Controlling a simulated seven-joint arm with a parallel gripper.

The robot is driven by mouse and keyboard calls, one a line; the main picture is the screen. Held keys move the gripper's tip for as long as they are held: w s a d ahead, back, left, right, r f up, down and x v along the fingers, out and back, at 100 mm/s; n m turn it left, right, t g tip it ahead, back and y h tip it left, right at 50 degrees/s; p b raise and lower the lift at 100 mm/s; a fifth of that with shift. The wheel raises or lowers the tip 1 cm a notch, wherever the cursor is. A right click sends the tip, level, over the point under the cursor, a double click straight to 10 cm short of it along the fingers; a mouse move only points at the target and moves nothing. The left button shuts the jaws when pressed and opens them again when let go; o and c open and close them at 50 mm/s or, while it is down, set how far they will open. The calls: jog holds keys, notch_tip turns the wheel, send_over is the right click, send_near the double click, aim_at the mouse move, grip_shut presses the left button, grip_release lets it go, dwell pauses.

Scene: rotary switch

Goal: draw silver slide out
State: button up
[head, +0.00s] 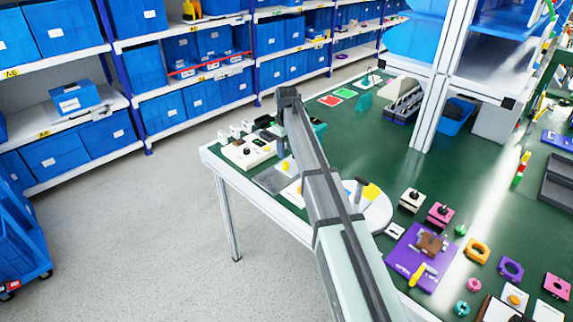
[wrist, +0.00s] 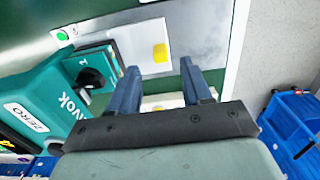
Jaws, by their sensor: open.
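The silver slide (wrist: 190,38) is a flat grey metal plate with a yellow knob (wrist: 160,53) on it, seen beyond my fingertips in the wrist view. In the head view the grey plate (head: 271,180) lies near the left edge of the green table, partly hidden by my arm. My gripper (wrist: 159,66) is open, its two blue-grey fingers spread apart with nothing held between them. The knob appears beyond and between the fingertips; I cannot tell the exact gap.
A teal box (wrist: 45,105) with lettering stands left of my fingers in the wrist view. A white switch panel (head: 247,152) is beside the plate. The purple board (head: 412,252) and several small parts lie farther right. Open floor is left of the table.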

aim_at(286, 163)
jog(key=shift+f, duration=3.6)
grip_shut()
